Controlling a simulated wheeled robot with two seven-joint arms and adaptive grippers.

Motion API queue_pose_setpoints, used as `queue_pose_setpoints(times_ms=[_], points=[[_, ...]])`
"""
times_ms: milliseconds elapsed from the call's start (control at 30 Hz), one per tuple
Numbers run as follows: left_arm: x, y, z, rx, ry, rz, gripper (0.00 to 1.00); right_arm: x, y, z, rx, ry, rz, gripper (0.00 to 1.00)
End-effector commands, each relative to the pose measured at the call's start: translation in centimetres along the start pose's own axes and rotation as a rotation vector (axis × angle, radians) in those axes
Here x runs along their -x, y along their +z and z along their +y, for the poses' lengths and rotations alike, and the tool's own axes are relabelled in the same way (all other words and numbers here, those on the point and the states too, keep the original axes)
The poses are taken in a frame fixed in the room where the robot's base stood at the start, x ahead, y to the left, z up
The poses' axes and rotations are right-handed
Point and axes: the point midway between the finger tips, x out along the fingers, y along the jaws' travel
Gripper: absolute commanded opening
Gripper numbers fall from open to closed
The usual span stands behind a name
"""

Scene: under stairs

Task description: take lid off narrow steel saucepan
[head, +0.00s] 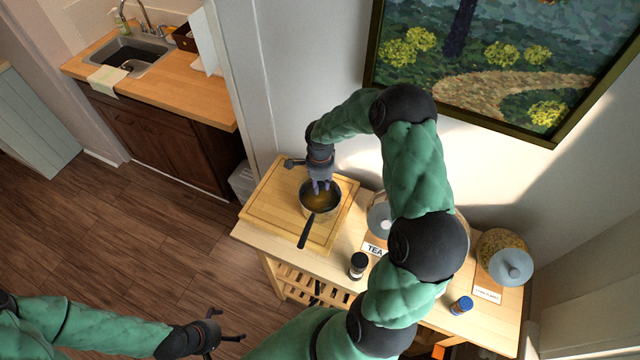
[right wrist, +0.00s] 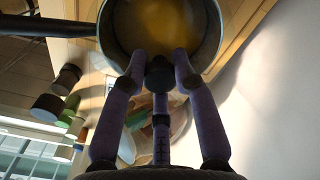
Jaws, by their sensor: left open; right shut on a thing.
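The narrow steel saucepan (head: 304,204) stands on a wooden board, its dark handle (head: 307,231) pointing toward the front. A golden-brown surface shows inside its rim, seemingly through a clear lid (head: 318,203); the saucepan's rim also shows at the top of the right wrist view (right wrist: 215,42). My right gripper (head: 320,187) reaches down over the saucepan. My left gripper (head: 215,338) is open and empty, low at the left over the floor, away from the saucepan.
The board (head: 270,200) lies on a wooden trolley top. A tea jar (head: 378,221), a small dark-capped jar (head: 357,264), a blue-capped jar (head: 461,305) and a large jar (head: 503,259) stand to the right. A wall with a picture (head: 510,60) rises behind.

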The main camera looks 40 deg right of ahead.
Motion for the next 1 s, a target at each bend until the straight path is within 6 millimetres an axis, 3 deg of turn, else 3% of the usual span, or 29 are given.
queue_pose_setpoints(times_ms=[700, 1000], points=[[1.8, 0.1, 0.7, 0.0, 0.0, 0.0, 1.0, 5.6, 0.0, -0.1, -0.001, -0.002, 0.0, 0.0], [1.9, 0.1, 0.7, 0.0, 0.0, 0.0, 1.0, 6.0, 0.0, 0.0, -0.001, 0.0, 0.0, 0.0]])
